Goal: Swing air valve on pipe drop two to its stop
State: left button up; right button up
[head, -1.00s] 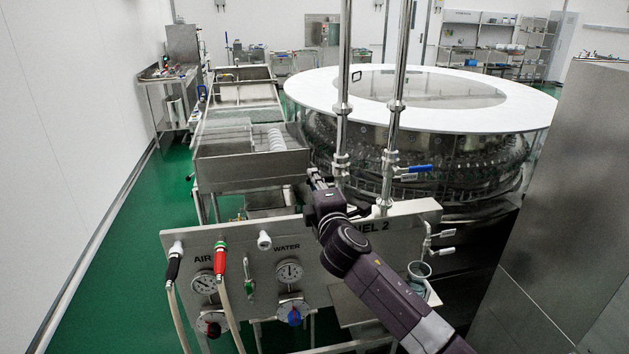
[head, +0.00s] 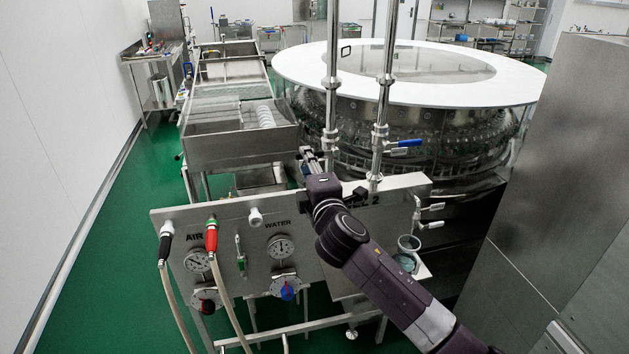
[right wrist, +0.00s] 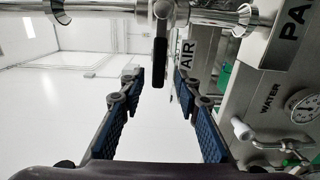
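Two upright steel pipes stand behind the panel in the head view, a left pipe (head: 332,85) and a right pipe (head: 386,85). The right pipe carries a valve with a blue lever (head: 405,143) pointing right. My right gripper (head: 307,155) is just left of the left pipe, at the height of its lower fittings. In the right wrist view the right gripper (right wrist: 152,85) is open and empty. A dark valve lever (right wrist: 162,22) on a steel pipe (right wrist: 110,11) shows ahead, between the finger directions; I see no contact. An AIR tag (right wrist: 187,52) is beside it. My left gripper is not in view.
The panel (head: 330,262) below holds gauges, a black hose connector (head: 166,232) and a red one (head: 211,235). The round washer (head: 420,120) stands behind the pipes. A tall steel cabinet (head: 570,180) closes off the right side. Green floor at left is free.

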jog(key=v, duration=0.8)
jog(key=shift+s, duration=0.15)
